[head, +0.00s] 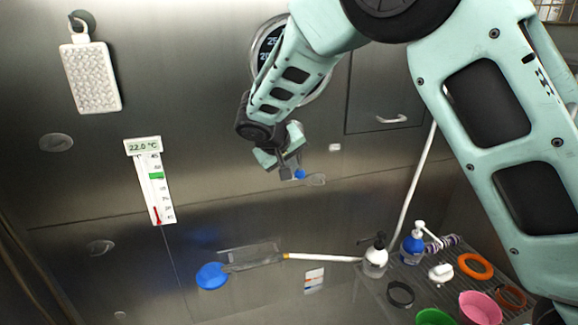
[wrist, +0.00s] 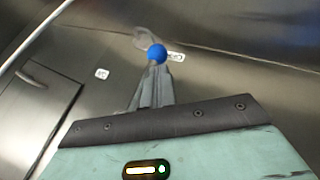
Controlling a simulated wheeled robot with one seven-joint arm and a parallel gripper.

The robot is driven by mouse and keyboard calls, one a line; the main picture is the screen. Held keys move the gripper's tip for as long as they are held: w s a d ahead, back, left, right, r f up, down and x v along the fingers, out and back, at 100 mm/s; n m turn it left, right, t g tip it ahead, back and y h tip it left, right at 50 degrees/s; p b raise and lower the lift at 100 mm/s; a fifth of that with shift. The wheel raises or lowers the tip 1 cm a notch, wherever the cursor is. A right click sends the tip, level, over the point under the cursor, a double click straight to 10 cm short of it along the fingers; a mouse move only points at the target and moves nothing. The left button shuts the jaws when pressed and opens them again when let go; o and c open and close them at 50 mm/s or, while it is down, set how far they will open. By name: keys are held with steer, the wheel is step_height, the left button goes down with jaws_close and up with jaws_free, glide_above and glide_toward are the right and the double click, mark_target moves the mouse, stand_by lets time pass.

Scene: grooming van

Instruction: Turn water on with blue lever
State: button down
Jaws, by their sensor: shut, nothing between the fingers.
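The blue lever's round blue knob (head: 300,174) is on the steel back wall, near the middle of the head view. A grey oval fitting (head: 316,180) shows just right of it. In the wrist view the blue knob (wrist: 157,53) sits right at the tips of my fingers, with the grey fitting (wrist: 147,37) behind it. My gripper (head: 291,172) is shut and empty, its fingertips at the knob. I cannot tell whether they touch it. The fingers (wrist: 156,72) hide the near side of the lever in the wrist view.
A small white label (wrist: 175,57) is beside the knob. A cabinet door handle (head: 392,119) is to the right. A round dial (head: 268,45) is partly behind my arm. A thermometer (head: 155,182) hangs left. Bottles (head: 375,258) and rings (head: 474,266) sit lower right.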

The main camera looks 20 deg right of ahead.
steer(key=d+f+h+b, duration=0.1)
steer(key=h+b, duration=0.1)
steer(key=b, duration=0.2)
steer(key=shift+f+n+b, duration=0.2)
steer(key=shift+n+b, duration=0.2)
steer(key=shift+d+r+n+t+h+b, duration=0.55)
steer(key=shift+d+h+b, duration=0.4)
steer(key=shift+h+b, duration=0.9)
steer(key=shift+d+r+n+t+h+b, duration=0.3)
steer(key=shift+d+n+t+h+b, duration=0.55)
steer(key=shift+b, duration=1.6)
steer(key=shift+d+r+n+t+h+b, duration=0.2)
steer(key=shift+d+r+n+h+b, duration=0.55)
steer(key=shift+h+b, duration=1.25)
steer(key=shift+d+f+m, duration=0.2)
steer(key=shift+d+m, duration=0.05)
steer(key=shift+d, duration=0.05)
steer(key=shift+f, duration=0.1)
